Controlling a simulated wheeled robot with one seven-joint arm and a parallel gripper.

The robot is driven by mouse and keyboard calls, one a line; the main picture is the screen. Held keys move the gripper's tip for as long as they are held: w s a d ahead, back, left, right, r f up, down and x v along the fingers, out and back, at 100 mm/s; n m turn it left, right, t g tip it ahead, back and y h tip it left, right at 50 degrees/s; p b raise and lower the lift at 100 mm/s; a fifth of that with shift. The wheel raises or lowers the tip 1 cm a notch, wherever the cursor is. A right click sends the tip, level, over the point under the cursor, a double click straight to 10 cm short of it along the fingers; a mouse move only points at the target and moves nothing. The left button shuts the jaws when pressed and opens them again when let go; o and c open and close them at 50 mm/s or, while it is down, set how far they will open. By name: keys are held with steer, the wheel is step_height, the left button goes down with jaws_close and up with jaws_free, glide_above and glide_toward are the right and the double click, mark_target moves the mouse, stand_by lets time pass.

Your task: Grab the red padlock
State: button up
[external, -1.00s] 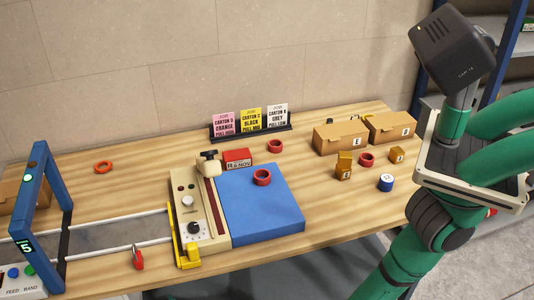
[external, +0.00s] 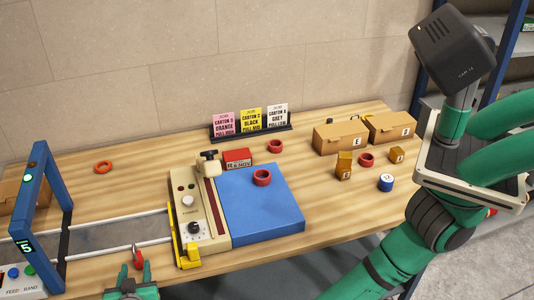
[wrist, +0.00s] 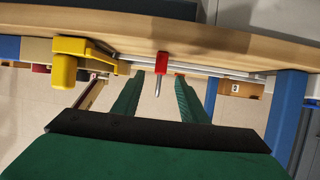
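The red padlock (external: 137,261) sits near the front edge of the table, left of the yellow bracket on the cream press. In the wrist view the padlock (wrist: 161,62) shows its red body with a grey shackle pointing down in the picture. My gripper (external: 134,268) has come in at the front edge of the table, and its two green fingers are spread. In the wrist view my gripper (wrist: 158,82) has the padlock between and just beyond its fingertips, with a gap on each side. The fingers do not appear to touch it.
The yellow bracket (external: 188,258) and cream press (external: 203,215) stand right of the padlock. A blue frame (external: 56,185) over the conveyor (external: 115,235) stands to the left. A blue mat (external: 260,205), red rings and cartons (external: 340,138) lie farther right.

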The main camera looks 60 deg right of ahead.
mark_target(136, 261)
steer(key=shift+x, duration=3.55)
steer(key=shift+r, duration=0.2)
jaws_close()
